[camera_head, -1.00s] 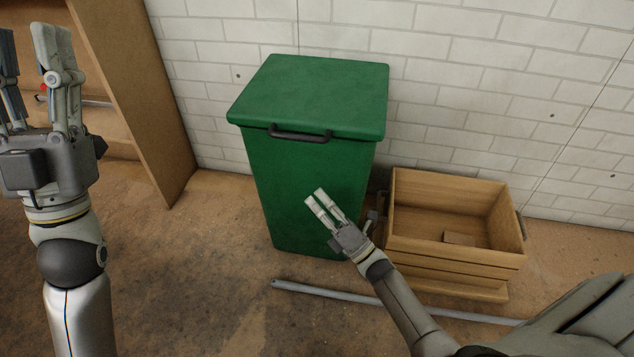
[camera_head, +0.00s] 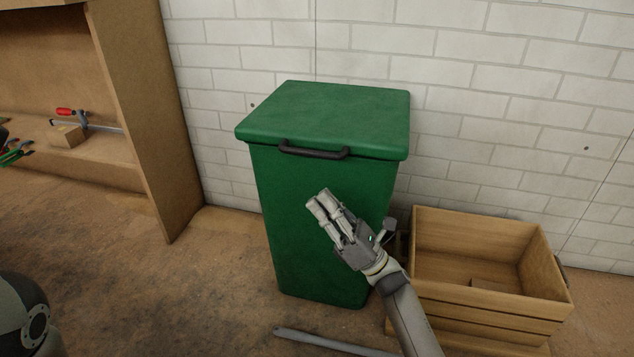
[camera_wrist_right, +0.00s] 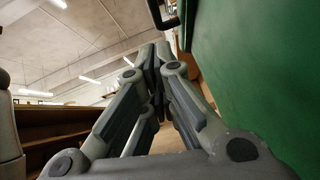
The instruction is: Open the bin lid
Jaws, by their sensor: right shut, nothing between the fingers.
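The green bin (camera_head: 300,225) stands upright against the brick wall. Its lid (camera_head: 330,115) lies closed on top. A black handle (camera_head: 313,151) runs along the lid's front edge. My right gripper (camera_head: 318,198) is shut and empty in front of the bin's front face, below the handle. In the right wrist view its fingers (camera_wrist_right: 155,55) are together, the green bin (camera_wrist_right: 255,70) fills the right side, and part of the dark handle (camera_wrist_right: 165,15) shows at the top. My left gripper is out of the head view.
A wooden crate (camera_head: 490,305) stands right of the bin. A grey pipe (camera_head: 330,341) lies on the floor in front. At the left, a wooden shelf (camera_head: 150,130) holds a red-handled clamp (camera_head: 66,112) and a small wooden block (camera_head: 66,135). Open floor lies front left.

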